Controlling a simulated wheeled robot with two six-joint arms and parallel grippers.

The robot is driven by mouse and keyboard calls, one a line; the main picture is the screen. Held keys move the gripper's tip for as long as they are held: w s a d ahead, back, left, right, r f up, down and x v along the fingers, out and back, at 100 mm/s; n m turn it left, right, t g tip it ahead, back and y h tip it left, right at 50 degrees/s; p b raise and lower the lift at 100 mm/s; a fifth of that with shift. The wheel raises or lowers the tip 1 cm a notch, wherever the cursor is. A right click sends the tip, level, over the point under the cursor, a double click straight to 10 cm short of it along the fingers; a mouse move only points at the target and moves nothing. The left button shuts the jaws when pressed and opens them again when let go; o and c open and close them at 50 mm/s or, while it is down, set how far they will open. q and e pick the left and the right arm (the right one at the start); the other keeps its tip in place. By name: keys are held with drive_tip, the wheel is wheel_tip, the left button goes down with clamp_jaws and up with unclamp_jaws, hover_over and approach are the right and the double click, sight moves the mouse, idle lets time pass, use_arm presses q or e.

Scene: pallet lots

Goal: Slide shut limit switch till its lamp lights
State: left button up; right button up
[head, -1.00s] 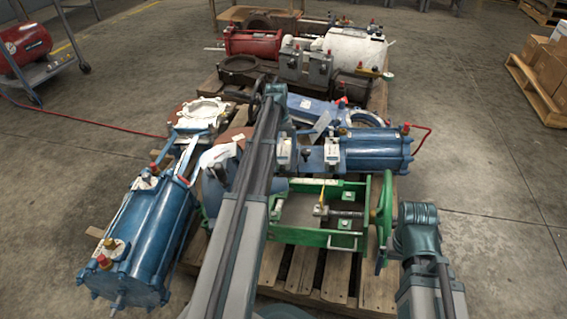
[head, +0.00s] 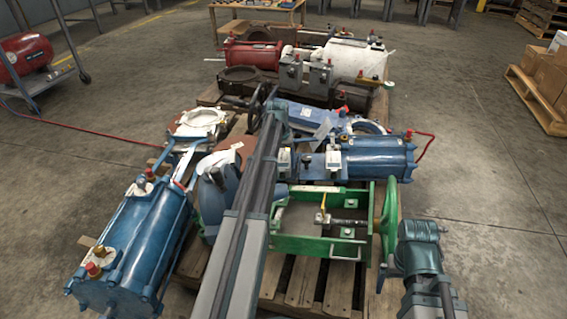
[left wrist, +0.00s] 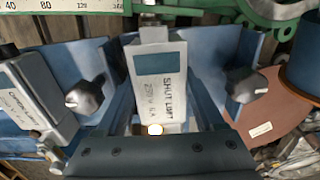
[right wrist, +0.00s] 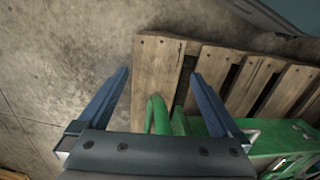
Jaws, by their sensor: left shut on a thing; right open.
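The shut limit switch (left wrist: 158,80) is a pale box lettered SHUT LIMIT in the left wrist view. A small round lamp (left wrist: 155,129) near its base shows a bright warm glow. My left gripper (left wrist: 158,65) is shut on the box, with its fingers at the two sides. In the head view the switch (head: 283,158) sits on the blue actuator (head: 375,158), beside my left forearm, which hides the left hand. My right gripper (right wrist: 160,75) is open and empty above the pallet edge and a green handwheel.
A second pale box (left wrist: 35,100) stands left of the switch in the left wrist view, below a scale strip (left wrist: 60,6). Knobs (left wrist: 85,97) flank the switch. A green frame (head: 300,240) is in front. Bare floor (head: 480,190) lies to the right.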

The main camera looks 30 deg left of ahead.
sight(281, 159)
use_arm(q)
clamp_jaws()
drive_tip(key=shift+w+d, duration=0.1)
drive_tip(key=shift+d, duration=0.1)
drive_tip(key=o, duration=0.9)
unclamp_jaws()
drive_tip(key=shift+a, duration=0.1)
drive_tip(key=shift+a+r, duration=0.1)
drive_tip(key=shift+r, duration=0.2)
drive_tip(key=shift+s+a+r+p, duration=0.2)
drive_tip(key=shift+a+r+p, duration=0.15)
drive_tip(key=shift+r+p, duration=1.9)
drive_tip(key=shift+s+a+r+p, duration=0.2)
drive_tip(key=shift+a+r+p, duration=0.1)
drive_tip(key=shift+r+p, duration=1.9)
drive_tip(key=shift+s+a+r+p, duration=0.2)
drive_tip(key=shift+a+r+p, duration=0.15)
drive_tip(key=shift+r+p, duration=1.9)
drive_tip(key=shift+f, duration=0.15)
